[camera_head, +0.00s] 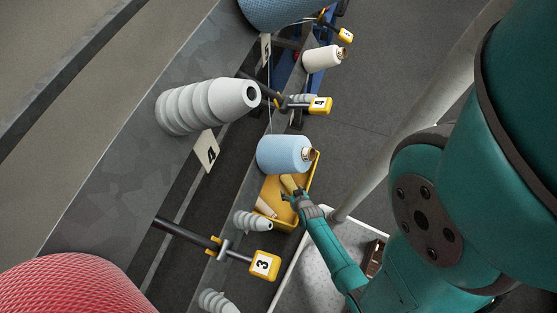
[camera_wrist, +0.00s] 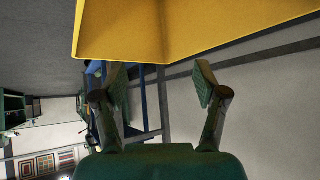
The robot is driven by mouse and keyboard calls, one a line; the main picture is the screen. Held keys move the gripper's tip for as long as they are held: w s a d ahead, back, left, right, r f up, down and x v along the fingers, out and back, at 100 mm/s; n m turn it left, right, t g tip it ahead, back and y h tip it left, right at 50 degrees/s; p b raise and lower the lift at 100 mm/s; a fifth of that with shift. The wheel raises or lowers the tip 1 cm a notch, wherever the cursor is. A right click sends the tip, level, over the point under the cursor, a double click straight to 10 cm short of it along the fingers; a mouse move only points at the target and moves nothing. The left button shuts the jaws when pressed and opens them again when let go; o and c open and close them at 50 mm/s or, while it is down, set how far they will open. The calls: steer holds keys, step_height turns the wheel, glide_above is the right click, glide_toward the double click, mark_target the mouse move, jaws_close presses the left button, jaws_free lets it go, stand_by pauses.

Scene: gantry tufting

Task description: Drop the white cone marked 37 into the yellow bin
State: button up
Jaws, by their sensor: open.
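The yellow bin (camera_head: 311,172) sits below the frame in the head view, beside a light-blue cone. Two pale cone-like pieces lie inside it, one at its left (camera_head: 265,207) and one at its far part (camera_head: 290,183). No mark 37 can be read on any cone. My gripper (camera_head: 300,196) is at the bin's right side, overlapping it in the head view. In the wrist view my gripper (camera_wrist: 158,78) has its two fingers wide apart with nothing between them. The bin's yellow wall (camera_wrist: 200,30) fills the top of that view, just beyond the fingertips.
Numbered yellow tags mark pegs 3 (camera_head: 264,264), 4 (camera_head: 320,105) and 5 (camera_head: 345,35). The light-blue cone (camera_head: 284,154), a cream cone (camera_head: 321,59) and ribbed white stacks (camera_head: 205,107) crowd the frame. Grey floor (camera_head: 400,75) lies open at upper right.

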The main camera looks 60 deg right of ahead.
steer(key=v, duration=0.7)
steer(key=shift+s+a+r, duration=0.1)
steer(key=shift+a+r, duration=0.05)
stand_by(0.3)
